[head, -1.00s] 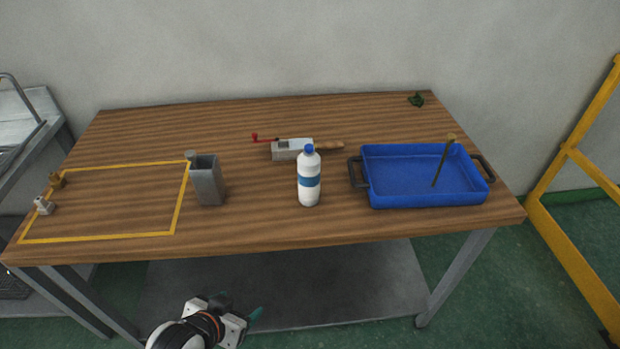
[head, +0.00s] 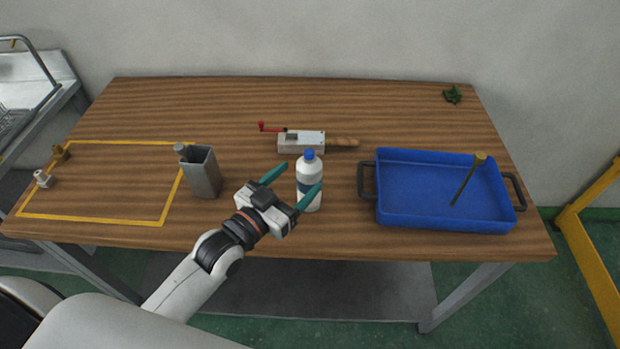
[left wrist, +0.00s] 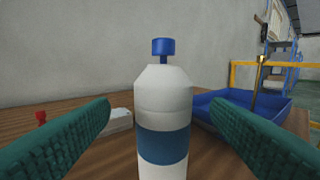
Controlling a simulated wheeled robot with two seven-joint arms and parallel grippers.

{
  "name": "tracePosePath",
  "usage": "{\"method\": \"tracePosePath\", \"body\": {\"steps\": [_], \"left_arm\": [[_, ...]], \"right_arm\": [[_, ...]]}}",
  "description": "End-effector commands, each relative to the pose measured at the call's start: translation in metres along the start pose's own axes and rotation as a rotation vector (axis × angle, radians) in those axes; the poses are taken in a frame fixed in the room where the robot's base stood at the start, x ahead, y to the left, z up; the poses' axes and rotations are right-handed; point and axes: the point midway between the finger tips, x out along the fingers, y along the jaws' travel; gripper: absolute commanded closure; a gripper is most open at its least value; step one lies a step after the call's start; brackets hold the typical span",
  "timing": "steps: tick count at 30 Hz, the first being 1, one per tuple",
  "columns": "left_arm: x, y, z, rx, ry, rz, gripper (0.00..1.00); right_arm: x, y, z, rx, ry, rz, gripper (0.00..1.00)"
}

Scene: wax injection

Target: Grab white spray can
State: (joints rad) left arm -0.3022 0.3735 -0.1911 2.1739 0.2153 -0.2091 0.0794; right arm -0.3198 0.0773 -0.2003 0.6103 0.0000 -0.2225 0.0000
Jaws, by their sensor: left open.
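The white spray can (head: 310,171) is a white bottle with a blue cap and a blue band. It stands upright near the front middle of the wooden table. My left gripper (head: 298,180) is open, its green fingers pointing at the can; one finger overlaps the can's lower right side in the head view. In the left wrist view the can (left wrist: 163,110) stands upright and centred between the two open fingers (left wrist: 162,115), with visible gaps on both sides. My right gripper is not in view.
A blue tray (head: 440,217) with a rod (head: 466,181) stands to the right. A grey metal container (head: 202,175) stands to the left. A metal tool with a red handle (head: 301,142) lies behind. A yellow outline (head: 95,219) marks the table's left part.

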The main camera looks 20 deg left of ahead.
Motion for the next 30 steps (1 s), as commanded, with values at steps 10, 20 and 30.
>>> {"method": "tracePosePath", "body": {"steps": [10,20,30], "left_arm": [[0.036,-0.003,0.012,-0.001,-0.002,0.0,0.28],[0.062,-0.003,0.009,0.0,0.002,-0.001,0.28],[0.061,-0.003,0.008,0.0,0.002,0.0,0.61]], "right_arm": [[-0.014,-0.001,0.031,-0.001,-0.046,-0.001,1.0],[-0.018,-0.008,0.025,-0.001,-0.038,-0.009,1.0],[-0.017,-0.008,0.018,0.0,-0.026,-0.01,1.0]]}}
